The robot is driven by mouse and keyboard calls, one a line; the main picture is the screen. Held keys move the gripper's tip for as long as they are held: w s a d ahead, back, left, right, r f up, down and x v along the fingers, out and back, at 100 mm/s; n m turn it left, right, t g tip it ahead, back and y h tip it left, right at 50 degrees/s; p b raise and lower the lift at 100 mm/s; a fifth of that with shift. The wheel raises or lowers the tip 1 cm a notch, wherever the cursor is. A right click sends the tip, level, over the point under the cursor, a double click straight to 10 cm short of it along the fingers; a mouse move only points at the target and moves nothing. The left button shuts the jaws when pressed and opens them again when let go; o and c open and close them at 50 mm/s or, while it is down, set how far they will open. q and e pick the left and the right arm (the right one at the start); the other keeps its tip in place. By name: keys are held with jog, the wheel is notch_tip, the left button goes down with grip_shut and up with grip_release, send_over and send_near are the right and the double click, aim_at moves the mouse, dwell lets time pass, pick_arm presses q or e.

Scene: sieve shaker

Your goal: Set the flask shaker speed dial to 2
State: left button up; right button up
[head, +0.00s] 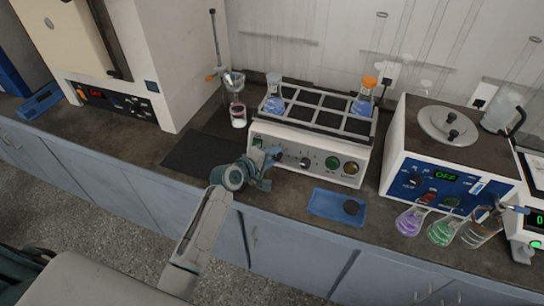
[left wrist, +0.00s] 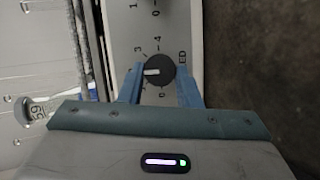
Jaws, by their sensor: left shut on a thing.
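The flask shaker (head: 262,138) is a white box with a dark gridded top holding flasks. Its black speed dial (left wrist: 160,70) shows in the left wrist view between the blue fingers of my left gripper (left wrist: 159,90), which is shut on it. The dial's white mark points left in that view, toward the left finger; the figure at its tip is hidden. A 3 and a 4 are readable above the mark. In the head view my left gripper (head: 274,160) is at the panel's left part and covers the dial. My right gripper is not in view.
Beside the gripper the panel has another black knob (head: 305,162), a green button (head: 332,162) and a brown one (head: 351,168). A blue tray (head: 325,209) lies in front. A water bath (head: 400,150) and several flasks stand to the right. A dark mat (head: 190,155) lies left.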

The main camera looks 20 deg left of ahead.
pick_arm(q)
jog(key=o, duration=1)
jog(key=shift+c, duration=0.2)
jog(key=shift+s, duration=0.1)
jog(key=b+v, duration=0.1)
jog(key=v, duration=0.9)
jog(key=shift+s+a, duration=0.25)
jog(key=shift+s, duration=0.05)
